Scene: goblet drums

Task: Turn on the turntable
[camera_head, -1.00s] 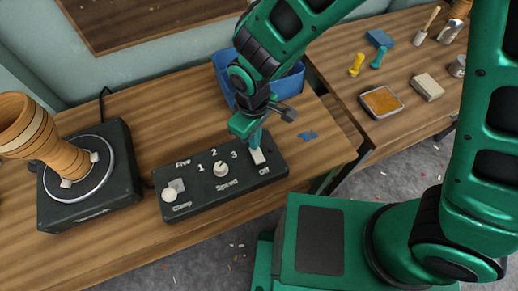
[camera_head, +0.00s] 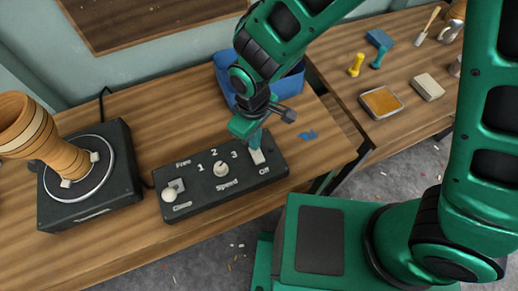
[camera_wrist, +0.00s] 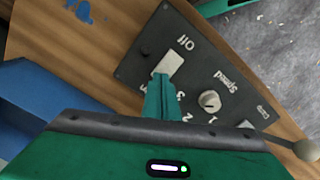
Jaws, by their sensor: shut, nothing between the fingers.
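The turntable (camera_head: 111,204) stands on the left of the bench, with a wooden goblet drum (camera_head: 47,140) tilted on its round plate. The wrist view shows the fingertips (camera_wrist: 160,80) against or just over the switch (camera_wrist: 170,65); contact is unclear.
A blue bin (camera_head: 228,82) stands behind my gripper. A second bench on the right holds a tray (camera_head: 382,102), a pale block (camera_head: 428,87) and small tools. Bare wood lies between turntable and bin.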

